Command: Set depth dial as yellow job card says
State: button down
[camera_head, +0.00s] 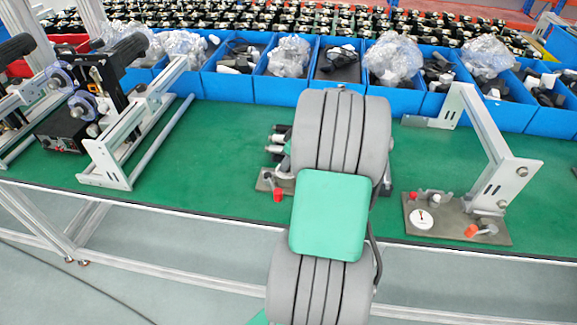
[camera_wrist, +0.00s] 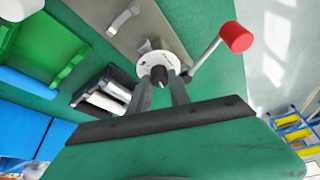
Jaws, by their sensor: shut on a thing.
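In the wrist view a white round dial (camera_wrist: 146,67) with fine dark marks sits on a grey-brown plate (camera_wrist: 150,22). My gripper (camera_wrist: 160,82) reaches over it with both fingertips at the dial's dark centre knob (camera_wrist: 158,73), shut on it. The fingers cover part of the dial, and its reading is too small to tell. In the head view my arm hides my gripper and most of the fixture plate (camera_head: 265,181) behind it. I cannot make out a yellow job card in either view.
A crank with a red knob (camera_wrist: 236,37) stands close right of the dial. A second fixture (camera_head: 460,222) with a white disc and angled bracket stands right on the green bench (camera_head: 228,150). Blue bins (camera_head: 282,90) line the back. A metal frame (camera_head: 125,150) stands left.

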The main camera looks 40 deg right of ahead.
jog(key=shift+a+m+h+b, duration=0.1)
jog(key=shift+m+h+b, duration=0.85)
jog(key=shift+m, duration=1.25)
jog(key=c, duration=1.2)
grip_release()
jog(key=v, duration=0.7)
jog(key=shift+r+b, duration=0.4)
jog(key=shift+s, duration=0.15)
